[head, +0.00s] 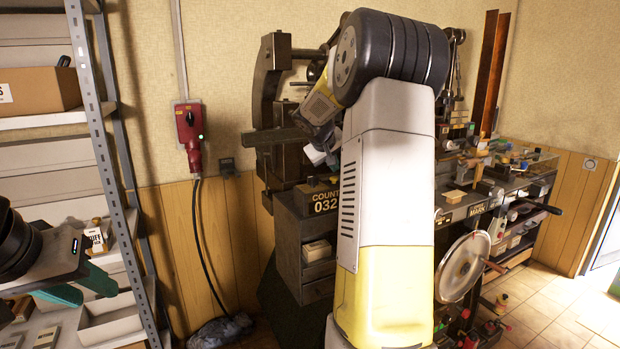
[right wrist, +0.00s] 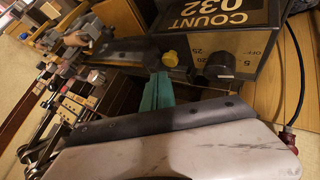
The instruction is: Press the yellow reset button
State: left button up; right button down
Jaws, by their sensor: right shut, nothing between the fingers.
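The yellow reset button (right wrist: 170,58) is a small round knob in the right wrist view, beside a black dial knob (right wrist: 219,66) on the dark counter box (right wrist: 262,48) reading COUNT 032. My right gripper (right wrist: 158,88) is shut and empty, its teal fingertips just below the button with a small apparent gap; contact cannot be made out. In the head view my right arm hides the button and gripper, but the counter box (head: 322,201) shows left of the arm. My left gripper (head: 84,289) is at the far left by the shelf, its teal fingers apart and empty.
The dark press (head: 271,85) stands behind my right arm. A bench (head: 515,190) crowded with tools and a pale disc (head: 463,267) lie to the right. A metal shelf (head: 105,150) stands left. A red switch box (head: 188,122) with a hanging cable is on the wall.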

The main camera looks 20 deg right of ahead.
aim_at(333, 178)
jog(key=shift+f, duration=0.1)
jog(key=shift+f, duration=0.35)
jog(key=shift+f, duration=0.55)
dwell(0.6)
dwell(0.3)
jog(key=shift+r, duration=1)
jog(key=shift+r, duration=2.5)
jog(key=shift+s, duration=0.1)
